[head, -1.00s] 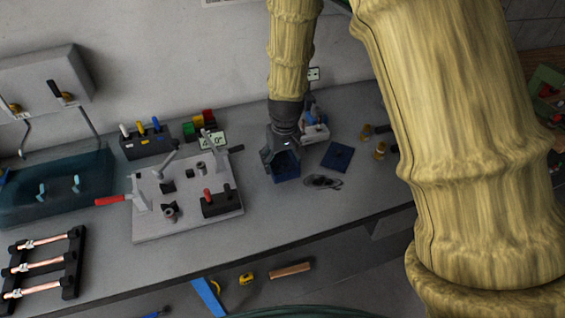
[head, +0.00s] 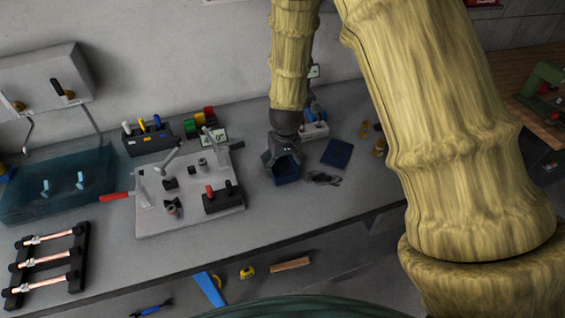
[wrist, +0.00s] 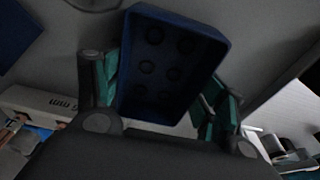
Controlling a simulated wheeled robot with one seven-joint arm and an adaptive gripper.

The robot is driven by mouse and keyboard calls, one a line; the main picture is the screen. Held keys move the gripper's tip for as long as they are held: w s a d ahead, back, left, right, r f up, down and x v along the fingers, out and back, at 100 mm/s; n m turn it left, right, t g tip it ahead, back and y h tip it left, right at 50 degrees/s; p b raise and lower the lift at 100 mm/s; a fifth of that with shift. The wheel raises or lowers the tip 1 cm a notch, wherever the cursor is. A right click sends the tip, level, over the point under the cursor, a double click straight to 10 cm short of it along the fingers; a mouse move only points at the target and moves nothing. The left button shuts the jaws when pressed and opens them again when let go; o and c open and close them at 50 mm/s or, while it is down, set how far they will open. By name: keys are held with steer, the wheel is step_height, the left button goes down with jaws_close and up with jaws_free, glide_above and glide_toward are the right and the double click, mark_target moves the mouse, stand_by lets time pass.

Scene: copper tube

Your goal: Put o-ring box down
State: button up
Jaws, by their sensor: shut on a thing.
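The o-ring box is a dark blue open box. In the wrist view the box (wrist: 170,62) sits between the green-padded fingers of my gripper (wrist: 165,90), with several round dark shapes inside it. In the head view my gripper (head: 285,160) points down at the bench, right of the fixture plate, with the box (head: 287,173) at its fingertips. My gripper is shut on the box. The box is low over the grey bench (head: 290,215); I cannot tell whether its underside touches. A flat dark blue square (head: 337,153) lies on the bench to its right.
The fixture plate (head: 190,190) with clamps stands left of my gripper. A small black heap (head: 322,178) lies close to the right of the box. Brass pieces (head: 379,147) stand further right. Bench between the box and the front edge is clear.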

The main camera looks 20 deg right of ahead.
mark_target(284, 173)
steer(key=o, duration=1)
steer(key=shift+o, duration=0.2)
step_height(284, 173, up, 12)
steer(key=s+b, duration=0.1)
steer(key=b, duration=0.1)
steer(key=shift+s, duration=0.4)
